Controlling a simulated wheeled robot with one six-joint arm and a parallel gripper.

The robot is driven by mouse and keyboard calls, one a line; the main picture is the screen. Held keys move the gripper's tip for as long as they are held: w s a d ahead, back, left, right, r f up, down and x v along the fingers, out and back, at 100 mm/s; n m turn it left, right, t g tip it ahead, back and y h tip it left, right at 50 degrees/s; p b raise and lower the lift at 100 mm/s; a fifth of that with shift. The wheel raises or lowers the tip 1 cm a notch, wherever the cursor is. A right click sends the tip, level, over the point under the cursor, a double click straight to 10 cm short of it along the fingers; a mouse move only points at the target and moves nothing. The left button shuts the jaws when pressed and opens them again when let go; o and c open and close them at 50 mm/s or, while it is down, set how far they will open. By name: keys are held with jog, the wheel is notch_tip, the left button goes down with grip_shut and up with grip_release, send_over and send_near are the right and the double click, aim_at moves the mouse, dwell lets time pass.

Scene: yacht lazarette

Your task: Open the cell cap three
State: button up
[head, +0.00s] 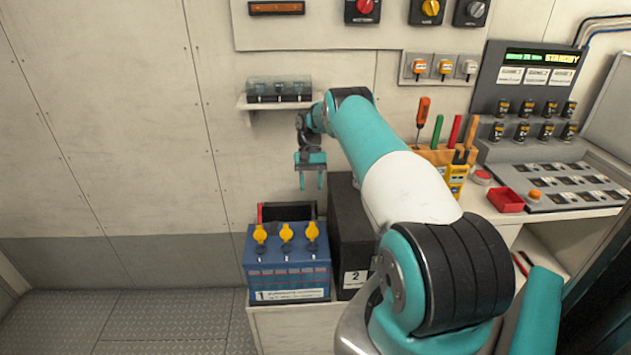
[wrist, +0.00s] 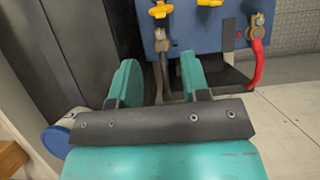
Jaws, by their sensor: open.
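A blue battery (head: 288,270) marked 1 stands on a white bench, with three yellow cell caps in a row on it: the left cap (head: 260,236), the middle cap (head: 286,233) and the right cap (head: 312,232). No number on the caps can be read, so I cannot tell which is three. My gripper (head: 311,184) is open and empty, pointing down above and behind the right cap, apart from it. In the wrist view, my gripper (wrist: 158,72) has its teal fingers spread just short of the blue battery (wrist: 190,38); one yellow cap (wrist: 158,11) shows near the top edge.
A dark box (head: 352,232) marked 2 stands right of the battery. A small shelf (head: 250,104) with a clear-covered block is above. A tool rack (head: 440,157) and a control panel (head: 560,190) are at right. Black and red cables (wrist: 257,65) join the battery.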

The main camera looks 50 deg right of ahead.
jog(key=shift+w+d+r+p, duration=0.1)
jog(key=shift+w+r+p, duration=0.05)
jog(key=shift+r+p, duration=0.3)
dwell(0.4)
jog(key=w+a+r+n+t+h, duration=0.1)
jog(key=w+a+r+n, duration=0.1)
jog(key=a+r, duration=0.55)
jog(key=w+a+r+n, duration=0.3)
jog(key=a+r, duration=0.4)
jog(key=a, duration=0.1)
jog(key=s+a+r+n+t, duration=0.1)
jog(key=s+a+r+n, duration=0.15)
jog(key=a+r, duration=0.4)
jog(key=s+a+r+n, duration=0.1)
jog(key=s+a+r, duration=0.25)
jog(key=a, duration=0.55)
jog(key=s+a+r+n, duration=0.1)
jog(key=s+a+n, duration=0.1)
jog(key=s+a, duration=0.3)
jog(key=s+a+r+n+t+y, duration=0.1)
jog(key=s+a+n, duration=0.2)
jog(key=s, duration=1)
jog(key=s+a+r+n, duration=0.1)
jog(key=s+a+n, duration=0.1)
jog(key=s+a, duration=0.4)
jog(key=s, duration=0.3)
jog(key=shift+a+r+n+t, duration=0.3)
jog(key=shift+a+n, duration=0.05)
jog(key=shift+a, duration=0.05)
